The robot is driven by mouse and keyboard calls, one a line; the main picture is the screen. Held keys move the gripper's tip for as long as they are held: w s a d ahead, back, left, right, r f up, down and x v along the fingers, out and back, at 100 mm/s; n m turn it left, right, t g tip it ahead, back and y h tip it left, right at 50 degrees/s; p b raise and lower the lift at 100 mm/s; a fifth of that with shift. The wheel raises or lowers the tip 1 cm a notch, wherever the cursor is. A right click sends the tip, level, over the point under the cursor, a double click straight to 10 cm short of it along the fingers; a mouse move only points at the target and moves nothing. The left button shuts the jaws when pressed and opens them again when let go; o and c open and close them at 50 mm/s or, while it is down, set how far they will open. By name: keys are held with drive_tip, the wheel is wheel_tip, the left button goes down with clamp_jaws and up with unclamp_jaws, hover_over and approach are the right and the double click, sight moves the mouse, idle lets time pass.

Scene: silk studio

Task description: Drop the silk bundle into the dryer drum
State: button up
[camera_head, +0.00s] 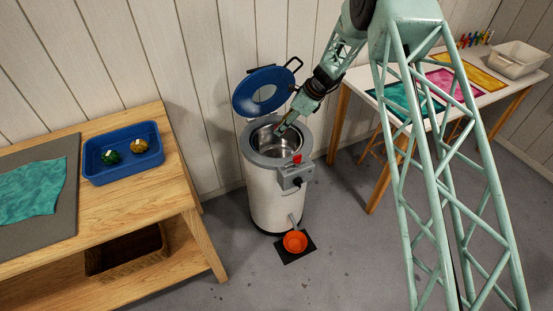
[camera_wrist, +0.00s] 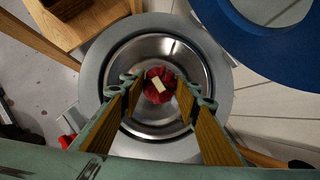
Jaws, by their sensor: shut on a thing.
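The silk bundle (camera_wrist: 153,95) is red with a pale tag and shows between my fingertips in the wrist view. My gripper (camera_wrist: 159,90) is shut on it, with the steel drum below. In the head view my gripper (camera_head: 283,127) points down at the open mouth of the dryer drum (camera_head: 275,146); I cannot make out the bundle there. The dryer (camera_head: 272,192) is a white upright cylinder with a grey rim. Its blue round lid (camera_head: 246,102) stands open at the back. The drum also shows in the wrist view (camera_wrist: 155,48).
A wooden bench (camera_head: 129,209) at left holds a blue tray (camera_head: 107,177) with a green and a gold bundle. A white table (camera_head: 365,80) with colored silks stands at right.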

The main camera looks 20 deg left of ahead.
drive_tip(key=shift+f+b, duration=0.3)
drive_tip(key=shift+f, duration=0.35)
drive_tip(key=o, duration=0.9)
drive_tip(key=shift+r, duration=0.1)
drive_tip(key=v, duration=1.1)
drive_tip(key=shift+d+r, duration=0.2)
drive_tip(key=shift+r, duration=0.15)
idle(0.3)
